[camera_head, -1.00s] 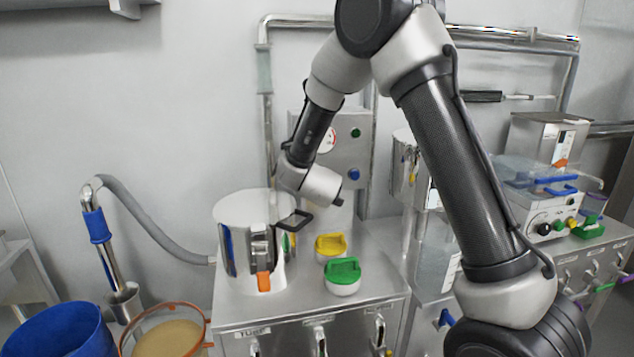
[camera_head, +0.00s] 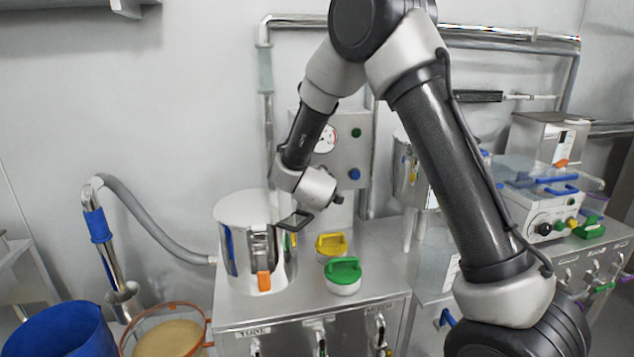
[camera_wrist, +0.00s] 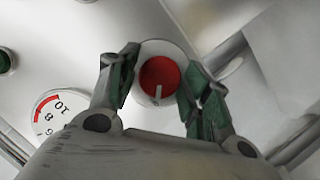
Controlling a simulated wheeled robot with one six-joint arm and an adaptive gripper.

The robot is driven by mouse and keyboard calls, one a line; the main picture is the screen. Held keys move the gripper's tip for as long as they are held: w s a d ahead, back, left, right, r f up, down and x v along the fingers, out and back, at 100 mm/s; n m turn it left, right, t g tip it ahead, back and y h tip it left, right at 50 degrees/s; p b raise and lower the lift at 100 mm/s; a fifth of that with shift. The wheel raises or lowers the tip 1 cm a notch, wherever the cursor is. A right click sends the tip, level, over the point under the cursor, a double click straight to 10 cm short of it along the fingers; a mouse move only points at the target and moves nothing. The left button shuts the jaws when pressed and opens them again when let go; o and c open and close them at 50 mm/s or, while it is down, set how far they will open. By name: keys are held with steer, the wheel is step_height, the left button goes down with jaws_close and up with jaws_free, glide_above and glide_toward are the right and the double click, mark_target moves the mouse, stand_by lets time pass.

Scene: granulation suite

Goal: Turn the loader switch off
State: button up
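The switch, a round red knob (camera_wrist: 160,77) with a white pointer mark on a pale round base, shows in the wrist view. The pointer mark lies toward the bottom of that picture. My gripper (camera_wrist: 161,62) is open, with one green-padded finger on each side of the knob. A gap shows between each finger and the red face; I cannot tell whether either touches the base. In the head view, my wrist is in front of the grey control panel (camera_head: 348,152) and hides the knob and my fingers.
A dial gauge (camera_wrist: 60,110) and a green button (camera_wrist: 5,61) are near the knob. A blue button (camera_head: 354,174) is lower on the panel. Below stand a steel pot (camera_head: 240,215), a yellow-lidded jar (camera_head: 331,243) and a green-lidded jar (camera_head: 343,272).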

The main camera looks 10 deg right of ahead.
steer(key=shift+o, duration=0.2)
steer(key=v, duration=1.2)
steer(key=s+d+r+m+g+y, duration=0.1)
steer(key=s+d+r+g+y, duration=0.35)
steer(key=s+r+y, duration=0.45)
steer(key=s+d+m+g+h, duration=0.1)
steer(key=s+d, duration=0.3)
steer(key=s, duration=0.4)
steer(key=s+d+m+g+h, duration=0.1)
steer(key=s+d+g+h, duration=0.1)
steer(key=s+d, duration=0.3)
steer(key=s+d+f+m+g+h, duration=0.1)
steer(key=s+d, duration=0.3)
steer(key=s, duration=0.7)
steer(key=shift+d+m+g+h, duration=0.3)
steer(key=shift+m+g+h, duration=0.2)
steer(key=shift+g+h, duration=0.25)
